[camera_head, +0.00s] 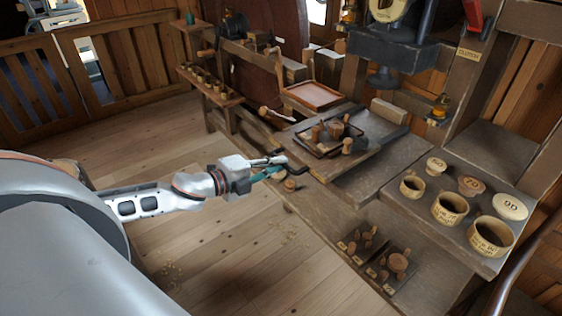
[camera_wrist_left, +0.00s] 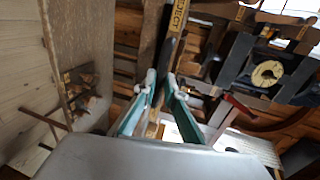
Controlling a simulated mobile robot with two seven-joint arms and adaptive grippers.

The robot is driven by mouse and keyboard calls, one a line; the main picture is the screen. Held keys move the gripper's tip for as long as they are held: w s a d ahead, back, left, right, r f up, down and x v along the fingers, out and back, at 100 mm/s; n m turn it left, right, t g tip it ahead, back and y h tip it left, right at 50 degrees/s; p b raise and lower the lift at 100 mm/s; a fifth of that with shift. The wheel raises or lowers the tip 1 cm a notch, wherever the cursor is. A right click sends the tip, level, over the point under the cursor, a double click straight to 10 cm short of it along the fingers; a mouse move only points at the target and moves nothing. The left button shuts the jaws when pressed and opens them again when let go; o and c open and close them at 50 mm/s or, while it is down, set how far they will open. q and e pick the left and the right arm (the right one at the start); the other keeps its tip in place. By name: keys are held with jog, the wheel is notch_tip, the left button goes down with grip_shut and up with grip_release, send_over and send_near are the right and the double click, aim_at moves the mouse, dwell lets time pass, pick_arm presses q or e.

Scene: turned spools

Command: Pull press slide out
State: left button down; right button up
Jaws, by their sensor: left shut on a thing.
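The press slide (camera_head: 357,167) is a flat dark board under the press at the workbench. A dark tray (camera_head: 318,150) on it holds several small wooden spools. My left gripper (camera_head: 277,167) has teal fingers and reaches in from the left to the slide's near left end. It is shut on what looks like the slide's dark handle (camera_head: 296,167), partly hidden by the fingers. In the left wrist view the two fingertips (camera_wrist_left: 161,82) stand either side of a narrow bar. My right gripper is not in view.
The press head (camera_head: 390,48) hangs over the slide. Labelled round cups (camera_head: 450,208) and discs (camera_head: 509,206) stand on the bench at right. A dark compartment tray (camera_head: 384,262) with wooden pieces sits at the front. A reddish tray (camera_head: 315,96) lies behind. The wooden floor at left is open.

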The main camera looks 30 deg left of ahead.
pick_arm(q)
jog(key=shift+s+a, duration=0.15)
jog(key=shift+s, duration=0.25)
jog(key=c, duration=2.4)
grip_release()
jog(key=shift+o, duration=0.2)
jog(key=v, duration=1.2)
